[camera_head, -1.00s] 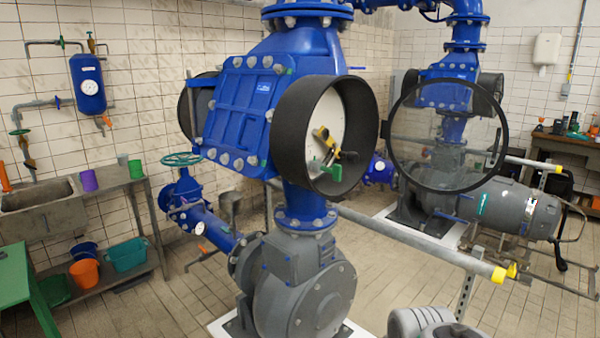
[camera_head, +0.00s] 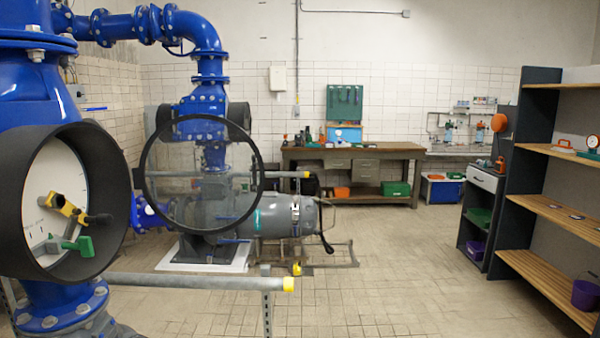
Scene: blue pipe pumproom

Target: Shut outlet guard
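The outlet guard (camera_head: 205,215) is a round clear disc with a black rim. It stands swung open to the right of a black cylindrical housing (camera_head: 112,190) on the blue pump pipe. Through the clear disc I see the grey pump and blue pipe behind. The guard's hinge is not clearly visible. My gripper is not in view.
A grey rail with a yellow end (camera_head: 200,282) runs below the guard. A wooden workbench (camera_head: 352,153) stands at the back, and a shelf unit (camera_head: 550,200) is on the right. The tiled floor in the middle is clear.

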